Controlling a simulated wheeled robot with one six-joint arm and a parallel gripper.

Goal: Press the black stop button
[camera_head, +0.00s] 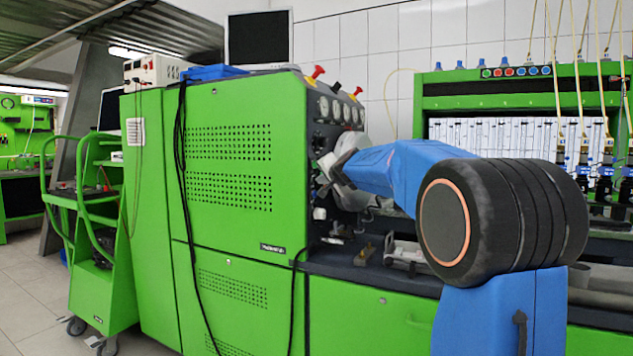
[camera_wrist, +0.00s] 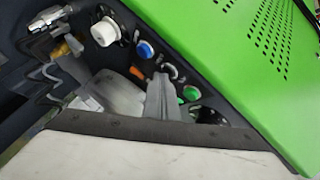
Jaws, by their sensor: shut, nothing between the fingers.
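My gripper (camera_wrist: 158,92) is shut and empty. Its grey fingers reach toward a dark control panel in the wrist view. A blue button (camera_wrist: 145,48) lies beyond the fingertips and a green button (camera_wrist: 190,93) lies to their right. A dark round part (camera_wrist: 208,115) shows below the green button; I cannot tell whether it is the black stop button. The fingers hide part of the panel, and contact cannot be told. In the head view my gripper (camera_head: 328,168) is at the panel beside the green cabinet, partly hidden by my wrist.
The green cabinet (camera_head: 222,180) stands directly left of my gripper. Gauges (camera_head: 338,110) and red knobs (camera_head: 318,73) sit above it. A white knob (camera_wrist: 104,32) and metal fittings (camera_wrist: 48,20) show at the wrist view's upper left. Another button row (camera_head: 507,71) is on the right-hand bench.

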